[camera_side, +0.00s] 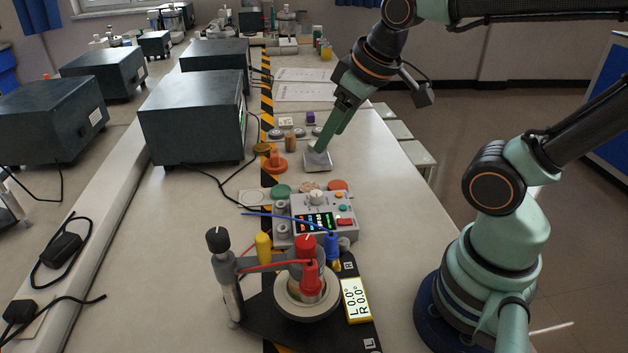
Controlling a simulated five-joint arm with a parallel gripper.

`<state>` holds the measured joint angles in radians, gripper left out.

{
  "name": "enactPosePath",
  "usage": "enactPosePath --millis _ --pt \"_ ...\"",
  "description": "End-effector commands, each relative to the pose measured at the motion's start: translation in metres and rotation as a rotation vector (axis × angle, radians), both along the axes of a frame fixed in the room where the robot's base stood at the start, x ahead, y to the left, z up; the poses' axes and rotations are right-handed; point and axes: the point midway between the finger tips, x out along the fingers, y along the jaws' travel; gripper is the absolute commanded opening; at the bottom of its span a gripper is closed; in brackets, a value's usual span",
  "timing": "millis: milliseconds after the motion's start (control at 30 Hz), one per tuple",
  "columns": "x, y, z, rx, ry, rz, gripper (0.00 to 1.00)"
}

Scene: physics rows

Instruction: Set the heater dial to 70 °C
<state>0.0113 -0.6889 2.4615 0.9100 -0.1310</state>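A grey control box (340,229) stands on the bench at the picture's middle. It has a small dark display (315,222) with coloured figures too small to read. A pale round knob (317,198) on its top looks like the heater dial; its setting cannot be read. My gripper (321,151) points down behind the box, beyond the knob and apart from it. Its green fingers are close together, just over a small grey block (317,161). I cannot tell whether they touch the block or whether they are open or shut.
In front of the box stands a black-based fixture (335,334) with red, yellow and blue posts and a lit readout (356,300). Red and blue wires cross near the box. Dark instrument cases (190,117) stand to the left. An orange piece (276,161) is left of the gripper.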

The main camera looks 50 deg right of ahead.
Motion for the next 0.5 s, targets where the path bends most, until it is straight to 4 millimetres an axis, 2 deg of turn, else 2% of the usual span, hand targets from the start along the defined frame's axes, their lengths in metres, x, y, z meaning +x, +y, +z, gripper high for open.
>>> enactPosePath --millis 267,500 --pt "0.03 -0.018 -0.013 -0.212 0.164 0.496 0.66" --pt "0.057 -0.037 -0.037 -0.329 0.287 0.995 0.66"
